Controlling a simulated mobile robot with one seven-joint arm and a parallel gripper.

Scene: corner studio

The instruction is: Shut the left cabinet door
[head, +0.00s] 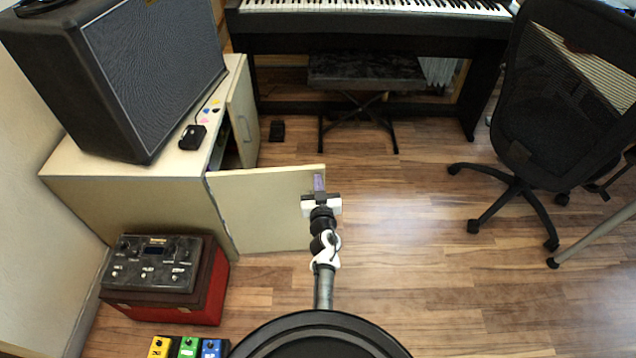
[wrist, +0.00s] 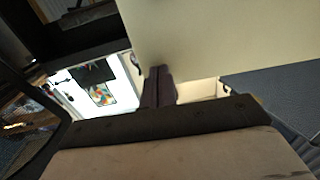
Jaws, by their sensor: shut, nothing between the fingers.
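The left cabinet door (head: 265,210) is a cream panel on the near end of the low cabinet (head: 130,190). It stands wide open, sticking out to the right over the floor. My gripper (head: 319,183) is at the door's free outer edge, with its fingers shut and empty. In the wrist view the fingers (wrist: 158,86) are together beside a large pale panel (wrist: 225,40), which looks like the door. I cannot tell whether they touch it. The cabinet's inside is mostly hidden.
A black amplifier (head: 150,70) stands on the cabinet. A red case with a black pedal unit (head: 155,265) and several small pedals (head: 188,347) lie at the near left. A keyboard (head: 375,8), bench (head: 365,72) and office chair (head: 560,90) stand farther off. The wooden floor (head: 410,240) right of my gripper is clear.

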